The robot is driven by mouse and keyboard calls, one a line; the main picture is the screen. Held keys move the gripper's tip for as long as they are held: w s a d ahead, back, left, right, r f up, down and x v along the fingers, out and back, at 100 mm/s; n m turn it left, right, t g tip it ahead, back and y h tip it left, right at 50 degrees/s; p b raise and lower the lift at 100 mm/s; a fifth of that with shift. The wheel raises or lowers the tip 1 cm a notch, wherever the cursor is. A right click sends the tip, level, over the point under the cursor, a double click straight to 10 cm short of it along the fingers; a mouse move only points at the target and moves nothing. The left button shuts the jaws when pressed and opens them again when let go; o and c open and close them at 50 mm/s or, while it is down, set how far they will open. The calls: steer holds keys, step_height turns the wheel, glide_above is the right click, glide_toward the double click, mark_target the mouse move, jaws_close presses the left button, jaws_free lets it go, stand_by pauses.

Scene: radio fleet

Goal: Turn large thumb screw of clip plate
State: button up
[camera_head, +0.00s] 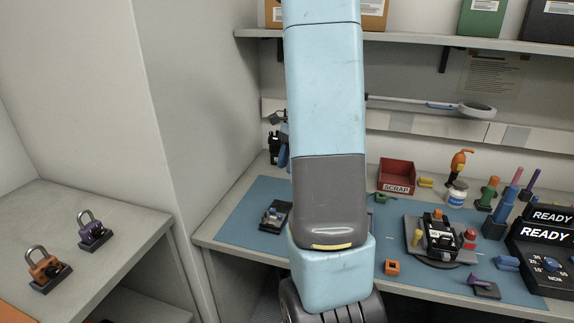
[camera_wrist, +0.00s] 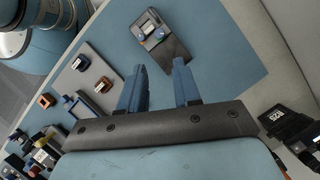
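A small dark plate-like unit (camera_head: 275,215) lies on the blue mat, left of my arm in the head view. What looks like the same unit (camera_wrist: 161,37) is at the top of the wrist view, with small orange, green and blue knobs on it. I cannot tell surely whether it is the clip plate, or which knob is the large thumb screw. My gripper (camera_wrist: 159,66) is open and empty, with two blue fingers apart. In the wrist view the unit appears beyond the fingertips, with no contact visible. My arm hides the gripper in the head view.
A grey plate with a black radio (camera_head: 441,236) is right on the mat. A red scrap bin (camera_head: 396,175) is behind it. Bottles, coloured pegs and READY boxes (camera_head: 545,235) crowd the right. Padlocks (camera_head: 91,232) stand on the left bench. A shelf (camera_head: 420,40) spans above.

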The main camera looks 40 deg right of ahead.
steer(key=n+g, duration=0.2)
steer(key=n, duration=0.3)
glide_toward(273, 209)
steer(key=shift+h, duration=0.4)
steer(key=x, duration=0.7)
steer(key=shift+a+f, duration=0.2)
steer(key=shift+a, duration=0.2)
jaws_close()
